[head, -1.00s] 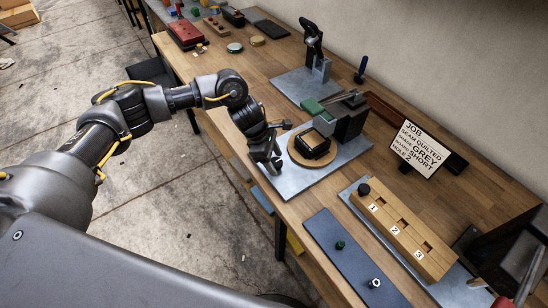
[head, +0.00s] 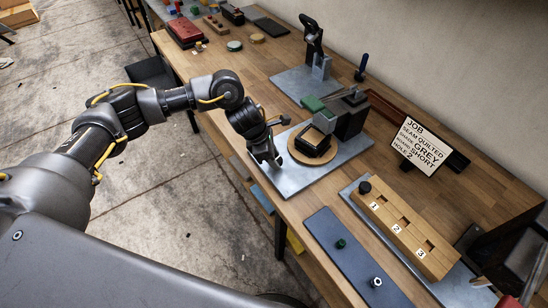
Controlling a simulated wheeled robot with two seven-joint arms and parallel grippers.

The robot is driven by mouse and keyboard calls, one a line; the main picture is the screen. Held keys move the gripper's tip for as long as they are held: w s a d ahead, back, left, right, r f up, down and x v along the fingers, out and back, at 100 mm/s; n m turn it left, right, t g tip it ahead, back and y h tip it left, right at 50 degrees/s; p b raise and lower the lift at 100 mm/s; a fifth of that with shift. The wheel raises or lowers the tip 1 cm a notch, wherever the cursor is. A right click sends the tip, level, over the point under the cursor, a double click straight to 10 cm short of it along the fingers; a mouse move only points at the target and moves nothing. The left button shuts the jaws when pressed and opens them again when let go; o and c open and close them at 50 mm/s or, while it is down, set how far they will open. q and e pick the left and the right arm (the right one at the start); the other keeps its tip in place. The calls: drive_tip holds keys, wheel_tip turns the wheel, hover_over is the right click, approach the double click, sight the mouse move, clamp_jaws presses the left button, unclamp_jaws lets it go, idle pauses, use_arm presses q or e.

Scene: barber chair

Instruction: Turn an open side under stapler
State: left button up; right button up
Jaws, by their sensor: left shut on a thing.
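A round wooden turntable (head: 293,157) sits on a grey metal plate (head: 350,153). A square black frame (head: 312,145) with an open middle stands on it. The stapler (head: 349,116), dark with a green part (head: 313,104) and a grey block, stands just behind the frame. My left gripper (head: 272,163) points down at the turntable's near left edge, outside the black frame. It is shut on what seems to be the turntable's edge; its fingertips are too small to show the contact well.
A job sign (head: 420,147) stands to the right. A wooden block with numbered holes (head: 408,230) and a dark blue mat (head: 348,262) with small parts lie towards the front. A metal stand (head: 312,70) is behind the stapler. The wall borders the back.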

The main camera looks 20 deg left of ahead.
use_arm(q)
drive_tip(key=shift+s+n+t, duration=0.1)
drive_tip(key=shift+n+t, duration=0.2)
drive_tip(key=shift+n, duration=0.6)
drive_tip(key=shift+d+n+t+y, duration=0.1)
drive_tip(key=shift+n+t+y, duration=0.2)
drive_tip(key=shift+n, duration=0.6)
drive_tip(key=shift+r+n+y+p, duration=0.15)
drive_tip(key=shift+n+y+p, duration=0.2)
drive_tip(key=shift+n, duration=0.65)
drive_tip(key=shift+s+d+n+t+y+p, duration=0.1)
drive_tip(key=shift+n+t+y+p, duration=0.25)
drive_tip(key=shift+n+p, duration=0.35)
drive_tip(key=n+t+y+p, duration=0.1)
drive_tip(key=n+p, duration=0.3)
drive_tip(key=shift+d+r+n, duration=0.1)
drive_tip(key=shift+r+n, duration=0.05)
drive_tip(key=shift+n, duration=0.15)
drive_tip(key=n+y+p, duration=0.1)
drive_tip(key=n+p, duration=0.2)
drive_tip(key=shift+f+n+y, duration=0.25)
drive_tip(key=shift+n+y, duration=0.05)
drive_tip(key=shift+p, duration=0.3)
